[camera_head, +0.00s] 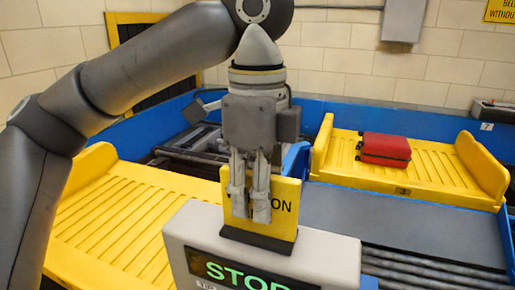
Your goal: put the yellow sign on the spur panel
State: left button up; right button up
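The yellow sign (288,192) stands upright with its black base (257,238) at the top of the pale spur panel (335,258). The letters "ON" show on its face. The rest of its lettering is hidden behind my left gripper (249,215). The panel has a dark display with green "STOP" lettering. My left gripper points down, with both fingers close together across the sign's face. A narrow gap shows between them. I cannot tell whether they grip the sign or only stand in front of it. My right gripper is not in view.
A red suitcase (385,149) lies on a yellow tray (340,165) at the back right. Grey rollers (430,275) run right of the panel. Blue conveyor walls (420,122) stand behind.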

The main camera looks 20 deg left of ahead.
pick_arm(q)
notch_tip(320, 180, up, 10)
jog(key=shift+r+p, duration=0.1)
jog(key=shift+p, duration=0.35)
dwell(0.4)
